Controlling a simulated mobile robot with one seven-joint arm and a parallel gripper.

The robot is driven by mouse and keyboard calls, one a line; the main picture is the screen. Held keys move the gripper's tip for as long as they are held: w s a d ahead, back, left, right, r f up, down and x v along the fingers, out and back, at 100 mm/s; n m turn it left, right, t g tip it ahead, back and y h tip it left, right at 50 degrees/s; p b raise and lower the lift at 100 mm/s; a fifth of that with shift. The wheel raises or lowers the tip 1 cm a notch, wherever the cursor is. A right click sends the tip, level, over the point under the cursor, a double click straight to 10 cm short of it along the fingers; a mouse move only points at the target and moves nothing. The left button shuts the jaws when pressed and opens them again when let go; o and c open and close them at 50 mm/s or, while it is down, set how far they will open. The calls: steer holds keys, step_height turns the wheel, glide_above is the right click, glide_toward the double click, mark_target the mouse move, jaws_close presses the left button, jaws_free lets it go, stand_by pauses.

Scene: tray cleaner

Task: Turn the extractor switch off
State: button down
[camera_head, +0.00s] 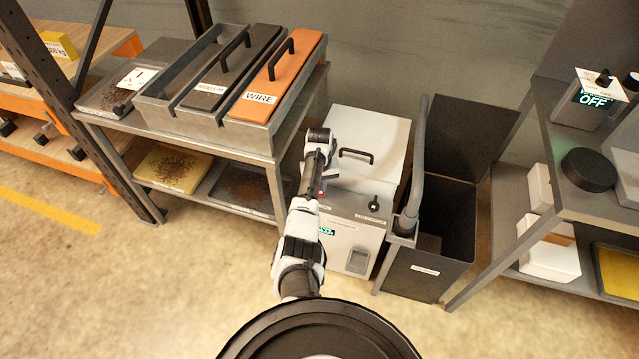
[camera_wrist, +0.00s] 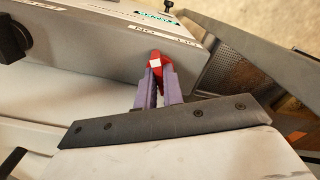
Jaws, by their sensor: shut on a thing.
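The extractor is a white and grey cabinet (camera_head: 390,140) standing on the floor in the middle of the head view. A red switch (camera_wrist: 156,60) with a white patch sits at its panel edge in the wrist view, beside small labels. The purple fingers of my gripper (camera_wrist: 158,82) are closed on the red switch. In the head view my gripper (camera_head: 322,186) reaches the left part of the panel, and the arm hides some of it. A black knob (camera_head: 374,205) is on the panel's right; it also shows in the wrist view (camera_wrist: 14,40).
A dark bin (camera_head: 425,275) and a grey hose (camera_head: 416,160) stand right of the cabinet. A metal table (camera_head: 110,125) with lidded trays is left. A right shelf (camera_head: 545,130) holds a device with an OFF display (camera_head: 594,99). The floor in front is clear.

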steer(key=n+p, duration=0.1)
steer(key=n, duration=0.5)
steer(key=shift+n, duration=0.3)
steer(key=n, duration=0.5)
steer(key=shift+n, duration=0.3)
steer(key=c, duration=1.5)
jaws_free()
steer(key=shift+r, duration=0.1)
step_height(320, 180, up, 14)
steer(key=shift+f+b, duration=0.15)
steer(key=shift+b, duration=0.4)
